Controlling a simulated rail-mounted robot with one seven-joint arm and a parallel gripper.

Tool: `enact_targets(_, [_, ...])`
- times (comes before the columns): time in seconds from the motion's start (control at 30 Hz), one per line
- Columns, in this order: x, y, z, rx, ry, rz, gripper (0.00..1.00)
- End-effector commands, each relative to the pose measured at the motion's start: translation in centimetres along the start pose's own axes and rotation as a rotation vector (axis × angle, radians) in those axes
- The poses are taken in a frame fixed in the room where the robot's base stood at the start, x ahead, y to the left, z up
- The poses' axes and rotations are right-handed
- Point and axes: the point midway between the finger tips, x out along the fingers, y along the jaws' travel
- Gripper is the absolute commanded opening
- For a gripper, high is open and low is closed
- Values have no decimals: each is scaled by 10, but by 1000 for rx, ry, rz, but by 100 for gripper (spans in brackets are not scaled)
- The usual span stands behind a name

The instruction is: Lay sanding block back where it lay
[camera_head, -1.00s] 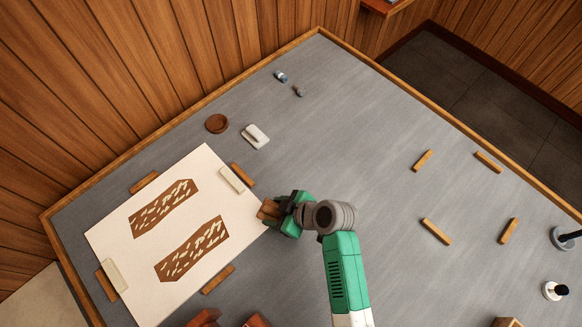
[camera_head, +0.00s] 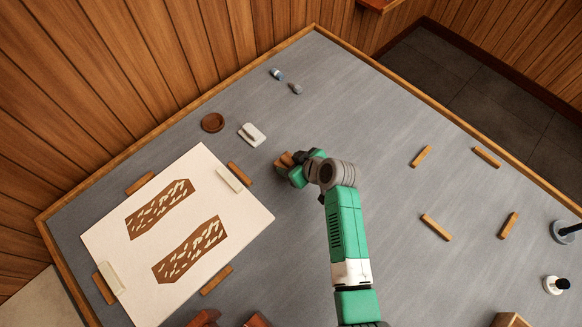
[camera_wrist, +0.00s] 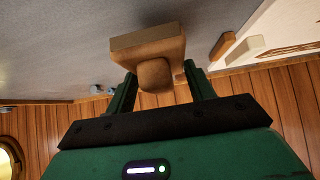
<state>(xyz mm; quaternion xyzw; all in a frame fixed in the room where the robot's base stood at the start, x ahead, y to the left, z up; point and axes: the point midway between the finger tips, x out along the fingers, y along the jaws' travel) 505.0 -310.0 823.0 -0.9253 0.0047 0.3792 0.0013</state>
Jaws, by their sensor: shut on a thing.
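The sanding block (camera_wrist: 150,47) is a brown wooden block with a rounded knob, seen close in the wrist view. My gripper (camera_wrist: 160,88) is shut on its knob, one green-black finger at each side. In the head view my gripper (camera_head: 292,165) is over the grey table, to the right of the white board, with the brown block (camera_head: 284,160) at its tip. The block's underside and its exact height over the table cannot be told.
The white board (camera_head: 255,213) with two brown patterned panels (camera_head: 160,209) lies at left, with wooden strips around it. A white item (camera_head: 251,134) and a round brown dish (camera_head: 212,122) lie behind. Several wooden strips (camera_head: 436,227) lie at right. The table (camera_head: 370,130) is clear between.

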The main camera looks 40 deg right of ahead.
Motion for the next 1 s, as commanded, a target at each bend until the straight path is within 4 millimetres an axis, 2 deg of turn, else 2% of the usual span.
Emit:
enact_targets(0.03, [5,3,-2,0,0,0,4])
enact_targets(0.23, [9,6,-5,0,-1,-1,4])
enact_targets(0.47, [33,6,20,1,-3,0,4])
enact_targets(0.8, [36,6,22,0,-1,0,4])
enact_targets(0.83, [34,6,21,0,-1,0,59])
enact_targets(0.9, [34,6,21,0,-1,0,73])
enact_targets(1.0, [34,6,21,0,-1,0,75])
